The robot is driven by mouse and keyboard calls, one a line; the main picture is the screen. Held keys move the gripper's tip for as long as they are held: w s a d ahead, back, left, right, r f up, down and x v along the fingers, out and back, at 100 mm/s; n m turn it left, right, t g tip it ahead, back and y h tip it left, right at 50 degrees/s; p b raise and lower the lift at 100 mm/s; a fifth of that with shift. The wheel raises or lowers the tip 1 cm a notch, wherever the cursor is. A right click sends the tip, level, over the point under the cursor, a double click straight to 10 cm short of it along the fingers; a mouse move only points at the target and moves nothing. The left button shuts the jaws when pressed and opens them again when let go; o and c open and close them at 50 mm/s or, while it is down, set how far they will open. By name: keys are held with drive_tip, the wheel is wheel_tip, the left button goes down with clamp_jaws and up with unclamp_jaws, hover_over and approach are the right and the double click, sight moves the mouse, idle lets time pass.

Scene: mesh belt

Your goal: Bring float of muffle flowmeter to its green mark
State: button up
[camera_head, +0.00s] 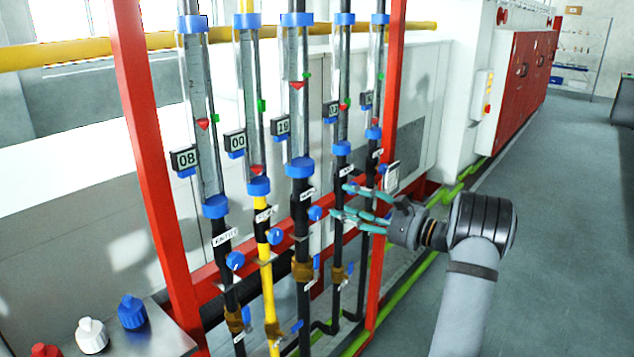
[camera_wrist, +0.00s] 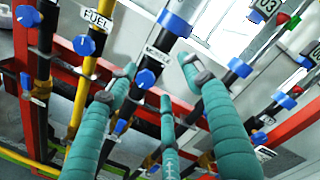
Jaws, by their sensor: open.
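The muffle flowmeter (camera_head: 295,130) is the third clear tube from the left; its pipe label (camera_wrist: 158,54) sits right of FUEL in the wrist view. Its red float (camera_head: 296,85) is slightly below the green mark (camera_head: 306,76). Its display (camera_head: 281,126) seems to read 18 or 19. Its blue knob (camera_head: 315,213) is on the black pipe below the tube; it also shows in the wrist view (camera_wrist: 145,78). My gripper (camera_head: 340,200) is open and empty, its teal fingertips just right of that knob, apparently apart from it. In the wrist view the fingers (camera_wrist: 155,72) spread around the knob's area.
Other flowmeters stand close on both sides, with knobs such as the fuel knob (camera_head: 275,236). Red frame posts (camera_head: 150,180) flank the row. Brown valves (camera_head: 303,270) sit lower on the pipes. The floor (camera_head: 560,230) at right is clear.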

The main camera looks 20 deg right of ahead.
sight(318, 214)
wheel_tip(318, 214, down, 5)
drive_tip(key=s+m+h, duration=0.1)
drive_tip(key=m, duration=1.5)
drive_tip(key=shift+t, duration=0.3)
drive_tip(key=p+x, duration=0.1)
drive_tip(key=x, duration=0.2)
drive_tip(key=p+x, duration=0.1)
drive_tip(key=x, duration=0.2)
drive_tip(key=p+x, duration=0.2)
drive_tip(key=x, duration=0.1)
drive_tip(key=shift+a+f, duration=0.1)
drive_tip(key=shift+a, duration=0.3)
drive_tip(key=shift+w+a+f, duration=0.1)
drive_tip(key=shift+w+a, duration=0.15)
drive_tip(key=shift+w, duration=0.3)
drive_tip(key=shift+c, duration=0.9)
